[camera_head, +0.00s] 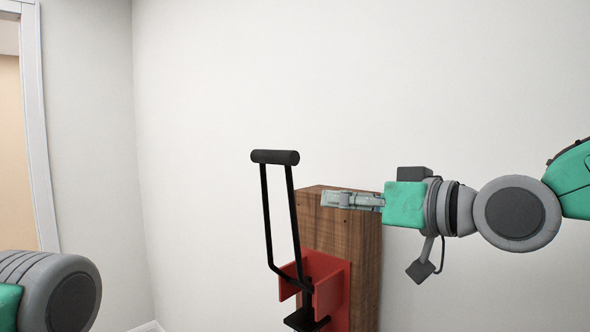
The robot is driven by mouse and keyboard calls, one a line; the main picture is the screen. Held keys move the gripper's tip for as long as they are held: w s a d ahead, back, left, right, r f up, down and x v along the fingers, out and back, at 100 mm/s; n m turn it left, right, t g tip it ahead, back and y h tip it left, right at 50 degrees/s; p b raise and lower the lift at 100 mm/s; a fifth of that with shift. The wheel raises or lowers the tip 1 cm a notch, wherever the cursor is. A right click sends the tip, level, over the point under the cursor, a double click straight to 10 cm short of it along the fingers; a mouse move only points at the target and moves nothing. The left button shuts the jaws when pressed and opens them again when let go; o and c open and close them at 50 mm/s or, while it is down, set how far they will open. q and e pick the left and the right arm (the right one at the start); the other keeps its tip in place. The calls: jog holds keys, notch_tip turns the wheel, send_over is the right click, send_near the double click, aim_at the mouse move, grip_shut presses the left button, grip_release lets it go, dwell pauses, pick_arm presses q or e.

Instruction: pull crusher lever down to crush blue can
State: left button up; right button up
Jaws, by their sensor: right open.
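The crusher lever (275,157) has a black crossbar handle on two thin black arms and stands raised, nearly upright. The red crusher body (331,286) is fixed to a wooden block (351,230) on the wall side. No blue can shows; the lower part of the crusher is cut off by the bottom edge. My right gripper (326,199) is open and points left, beside the top of the wooden block. It is to the right of and lower than the handle, apart from it and empty. My left gripper is out of view; only part of my left arm shows.
A plain white wall (450,100) fills the background, with a corner to the left. A white door frame (37,120) stands at the far left. The space around and above the handle is clear.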

jog(key=n+y, duration=0.1)
send_near(269, 163)
jog(key=shift+t, duration=0.3)
jog(key=p+x, duration=0.1)
jog(key=x, duration=0.3)
jog(key=r+p+x, duration=0.1)
jog(key=x, duration=0.1)
jog(key=shift+w+d+p, duration=0.1)
jog(key=shift+w+p, duration=0.25)
jog(key=x, duration=0.3)
jog(key=shift+w+a+f, duration=0.1)
jog(key=shift+a+f, duration=0.3)
jog(key=shift+a, duration=0.2)
jog(key=shift+r, duration=0.15)
jog(key=shift+d, duration=0.75)
jog(key=c, duration=0.7)
grip_shut()
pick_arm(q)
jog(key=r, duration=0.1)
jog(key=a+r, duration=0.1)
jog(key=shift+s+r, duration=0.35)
pick_arm(e)
jog(key=shift+r, duration=0.1)
